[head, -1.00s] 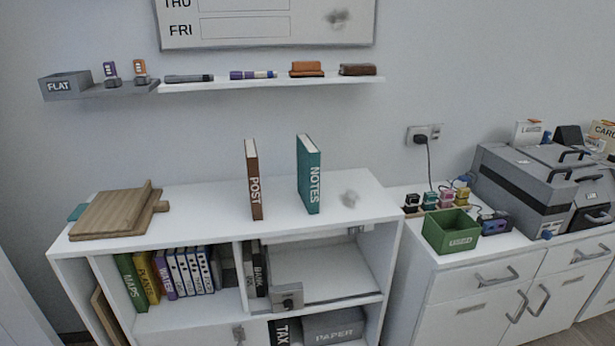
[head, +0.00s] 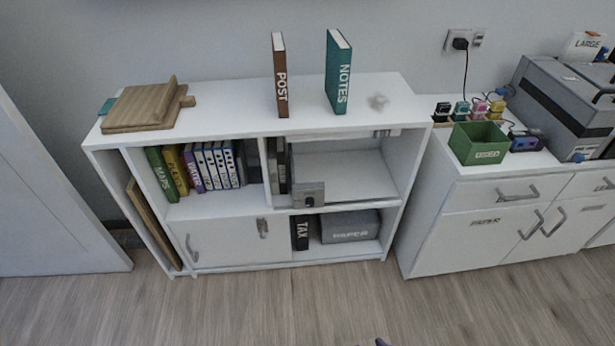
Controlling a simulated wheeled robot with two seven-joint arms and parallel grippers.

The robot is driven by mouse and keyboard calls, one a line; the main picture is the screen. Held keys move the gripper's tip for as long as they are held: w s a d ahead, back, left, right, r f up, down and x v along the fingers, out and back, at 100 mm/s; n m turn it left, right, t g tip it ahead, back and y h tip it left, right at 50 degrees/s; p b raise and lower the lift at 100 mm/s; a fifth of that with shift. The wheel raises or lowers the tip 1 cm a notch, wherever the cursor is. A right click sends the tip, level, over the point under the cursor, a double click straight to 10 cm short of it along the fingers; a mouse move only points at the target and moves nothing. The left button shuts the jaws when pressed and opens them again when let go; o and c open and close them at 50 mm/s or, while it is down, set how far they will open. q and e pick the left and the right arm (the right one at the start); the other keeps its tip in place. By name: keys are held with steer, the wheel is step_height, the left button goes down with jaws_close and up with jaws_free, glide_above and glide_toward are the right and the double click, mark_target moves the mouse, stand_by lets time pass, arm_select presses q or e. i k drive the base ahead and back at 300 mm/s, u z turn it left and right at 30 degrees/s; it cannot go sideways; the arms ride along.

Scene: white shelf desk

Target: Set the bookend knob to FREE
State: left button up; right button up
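The grey metal bookend (head: 308,196) stands in the upper right compartment of the white shelf desk, near its front left, beside a few dark upright books (head: 277,168). A small knob-like detail shows on its front face, but its setting and any lettering are too small to read. Neither of my grippers can be made out in the head view. Only a tiny dark tip shows at the bottom edge, and I cannot tell what it is.
The POST book (head: 280,80) and NOTES book (head: 338,75) stand on the desk top (head: 215,110), with wooden boards (head: 143,105) at the left. A grey PAPER box (head: 350,228) sits below the bookend. A green bin (head: 478,143) stands on the right cabinet. The floor in front is clear.

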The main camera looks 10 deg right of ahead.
mark_target(309, 201)
steer(key=k, duration=1.15)
steer(key=u, duration=0.75)
steer(key=i, duration=0.45)
steer(key=u, duration=0.55)
steer(key=i, duration=1.05)
steer(key=z, duration=0.75)
steer(key=i, duration=0.75)
steer(key=z, duration=0.7)
